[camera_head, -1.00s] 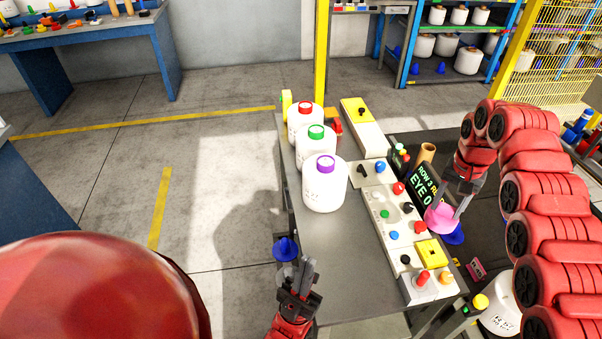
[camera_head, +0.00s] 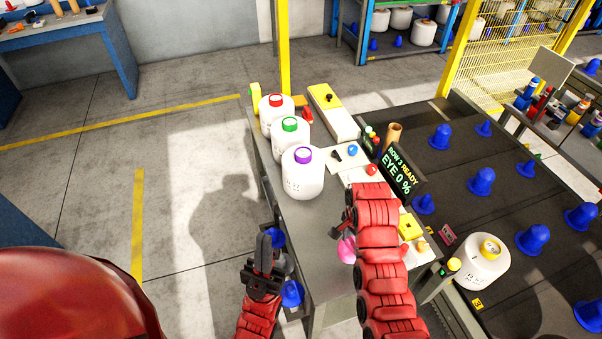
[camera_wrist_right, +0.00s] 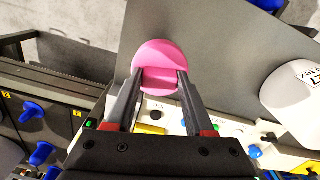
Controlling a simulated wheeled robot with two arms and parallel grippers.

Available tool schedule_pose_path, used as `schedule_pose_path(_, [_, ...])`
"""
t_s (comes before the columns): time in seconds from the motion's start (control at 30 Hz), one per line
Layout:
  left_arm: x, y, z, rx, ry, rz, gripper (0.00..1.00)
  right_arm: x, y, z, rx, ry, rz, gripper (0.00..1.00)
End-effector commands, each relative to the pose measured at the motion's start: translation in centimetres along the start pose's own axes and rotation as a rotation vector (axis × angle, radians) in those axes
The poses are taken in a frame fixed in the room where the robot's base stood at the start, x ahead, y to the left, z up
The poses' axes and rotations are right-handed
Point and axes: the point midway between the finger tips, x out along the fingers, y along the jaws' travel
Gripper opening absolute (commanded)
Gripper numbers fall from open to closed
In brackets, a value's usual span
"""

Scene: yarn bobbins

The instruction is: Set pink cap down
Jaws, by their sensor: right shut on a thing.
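The pink cap (camera_wrist_right: 158,62) is between the fingertips of my right gripper (camera_wrist_right: 156,88) in the right wrist view, over the bare grey tabletop. In the head view the pink cap (camera_head: 346,250) peeks out at the left of my right arm, which hides most of it and the right gripper. I cannot tell whether the cap touches the table. My left gripper (camera_head: 263,250) is at the table's left front edge, with no pink cap in it. Its fingers are seen nearly edge-on, so their opening is unclear.
White bobbins with red (camera_head: 276,100), green (camera_head: 290,125) and purple (camera_head: 303,155) tops line the grey table's left side (camera_head: 290,215). Blue cones (camera_head: 292,293) are close to my left gripper. A button panel and screen (camera_head: 398,172) are right, before a dark bed of blue cones (camera_head: 482,181).

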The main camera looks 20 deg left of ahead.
Motion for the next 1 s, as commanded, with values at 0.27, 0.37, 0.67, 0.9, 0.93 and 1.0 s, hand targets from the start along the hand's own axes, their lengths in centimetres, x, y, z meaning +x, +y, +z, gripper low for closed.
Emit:
schedule_pose_path(0.27, [2.8,-0.1,-0.5,0.0,0.0,0.0,0.0,3.2,7.8,3.3,0.152,0.0,0.004,0.02])
schedule_pose_path(0.37, [3.4,-0.2,-0.6,0.0,0.0,0.0,0.0,3.8,10.1,4.3,0.187,-0.001,0.002,0.02])
schedule_pose_path(0.67, [3.6,-0.2,-0.6,0.0,0.0,0.0,0.0,4.6,12.7,5.5,0.228,0.0,0.0,0.02])
schedule_pose_path(0.9, [0.2,0.0,0.0,0.0,0.0,0.0,0.0,5.5,8.2,3.1,0.228,0.001,-0.004,0.02])
schedule_pose_path(0.93, [-0.3,0.0,0.1,0.0,0.0,0.0,0.0,5.6,7.6,2.8,0.228,0.002,-0.006,0.02])
schedule_pose_path(1.0, [-1.4,0.1,0.2,0.0,0.0,0.0,0.0,5.9,6.3,2.0,0.229,0.001,-0.002,0.02])
